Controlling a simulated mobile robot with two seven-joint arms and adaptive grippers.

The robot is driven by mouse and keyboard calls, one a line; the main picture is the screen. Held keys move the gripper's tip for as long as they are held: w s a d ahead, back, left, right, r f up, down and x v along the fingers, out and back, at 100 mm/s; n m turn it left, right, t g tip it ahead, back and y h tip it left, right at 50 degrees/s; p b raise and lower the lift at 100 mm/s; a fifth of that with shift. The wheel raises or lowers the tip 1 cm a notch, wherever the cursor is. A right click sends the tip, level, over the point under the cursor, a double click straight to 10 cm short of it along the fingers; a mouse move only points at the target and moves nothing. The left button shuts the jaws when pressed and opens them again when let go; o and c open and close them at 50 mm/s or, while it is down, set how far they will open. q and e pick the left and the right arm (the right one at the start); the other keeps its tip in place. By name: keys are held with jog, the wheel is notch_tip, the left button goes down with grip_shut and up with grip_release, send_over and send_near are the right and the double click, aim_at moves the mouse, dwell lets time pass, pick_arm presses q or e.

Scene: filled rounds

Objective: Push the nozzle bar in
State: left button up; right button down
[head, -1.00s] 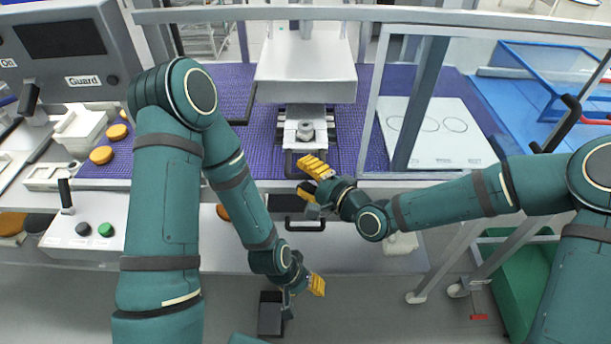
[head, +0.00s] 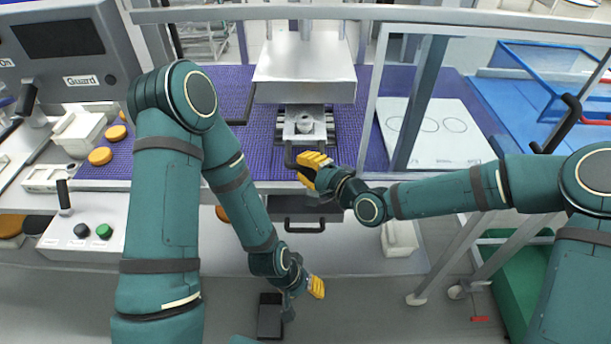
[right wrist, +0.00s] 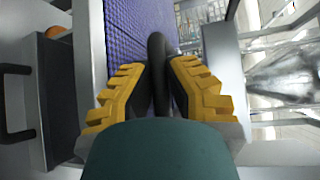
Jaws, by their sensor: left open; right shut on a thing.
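The nozzle bar (head: 304,131) is a grey metal block with a round nozzle on top, under the wide metal head of the machine. Its black handle (head: 290,156) sticks out at the front, toward me; it also shows in the right wrist view (right wrist: 157,55). My right gripper (head: 311,166) is at this handle, its yellow fingers (right wrist: 158,88) shut on the black bar, hiding part of it. My left gripper (head: 316,286) is open and empty, low in front of the machine, well away from the nozzle bar.
A metal post (head: 420,95) and frame stand right of the nozzle bar. A purple belt (head: 235,145) runs beneath it. A drawer-like front with a black handle (head: 305,226) lies below. Orange rounds (head: 100,156) and a control box (head: 85,228) are at left.

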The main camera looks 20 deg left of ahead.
jog(key=shift+w+a, duration=0.25)
jog(key=shift+w, duration=0.5)
jog(key=shift+s, duration=0.1)
jog(key=c, duration=0.9)
grip_release()
jog(key=shift+c, duration=0.2)
jog(key=v, duration=1.2)
